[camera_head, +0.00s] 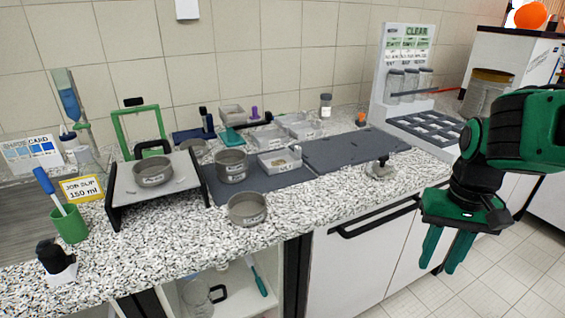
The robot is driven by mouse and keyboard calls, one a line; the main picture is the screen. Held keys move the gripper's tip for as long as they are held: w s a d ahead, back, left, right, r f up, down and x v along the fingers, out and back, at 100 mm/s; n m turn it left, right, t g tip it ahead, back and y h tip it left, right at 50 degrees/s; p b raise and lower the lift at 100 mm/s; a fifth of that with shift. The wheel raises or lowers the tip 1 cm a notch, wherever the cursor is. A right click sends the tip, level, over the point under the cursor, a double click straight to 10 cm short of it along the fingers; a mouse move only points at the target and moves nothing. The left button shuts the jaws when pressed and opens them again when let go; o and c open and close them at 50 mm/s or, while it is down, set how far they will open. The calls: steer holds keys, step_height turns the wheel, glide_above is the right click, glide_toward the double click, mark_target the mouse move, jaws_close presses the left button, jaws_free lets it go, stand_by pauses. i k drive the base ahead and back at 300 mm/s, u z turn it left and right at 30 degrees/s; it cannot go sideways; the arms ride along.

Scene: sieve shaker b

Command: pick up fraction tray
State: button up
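A small pale rectangular tray (280,162) with some brownish material in it sits on a dark grey mat (262,182); it looks like the fraction tray. Similar pale trays stand behind it, one at the back (232,115) and others in a group (298,126), so I cannot be sure which one the task names. My gripper (443,268) hangs at the right, in front of the counter and well apart from the trays. Its two green fingers point down with a gap between them and nothing held.
Round metal sieves stand close by, on the mat (231,166), at the counter's front (247,208) and on a raised white stand (152,171). A dark mat (350,148) at right is mostly clear. A white rack with jars (403,84) stands behind right.

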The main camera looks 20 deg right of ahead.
mark_target(277, 161)
steer(key=i, duration=0.95)
